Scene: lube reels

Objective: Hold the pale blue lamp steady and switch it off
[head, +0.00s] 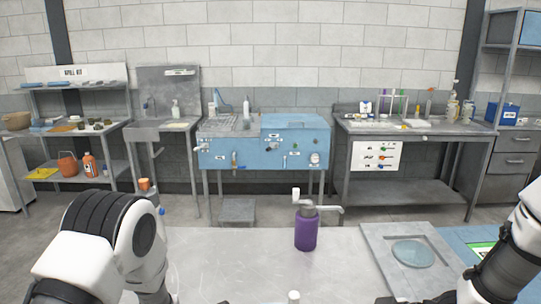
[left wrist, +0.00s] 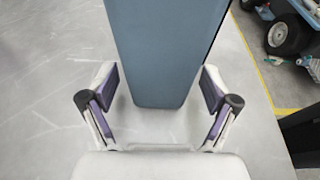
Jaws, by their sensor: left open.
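In the left wrist view a smooth, flat-sided dull blue body (left wrist: 160,50) rises from the pale tabletop; it appears to be the pale blue lamp. My left gripper (left wrist: 160,88) is open, with one finger on each side of this body. A gap shows between each finger and its sides. No switch shows on it. In the head view I cannot make out the lamp; a small white knob (head: 293,297) shows at the bottom edge. My left and right arms come in at the lower corners, and both grippers are cut off below the picture.
A purple pump bottle (head: 306,232) stands on the grey table (head: 220,250). To its right lies a grey tray (head: 375,238) with a round glass-like disc (head: 413,253). A blue mat (head: 460,237) is beside it. Workbenches line the back wall, across open floor.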

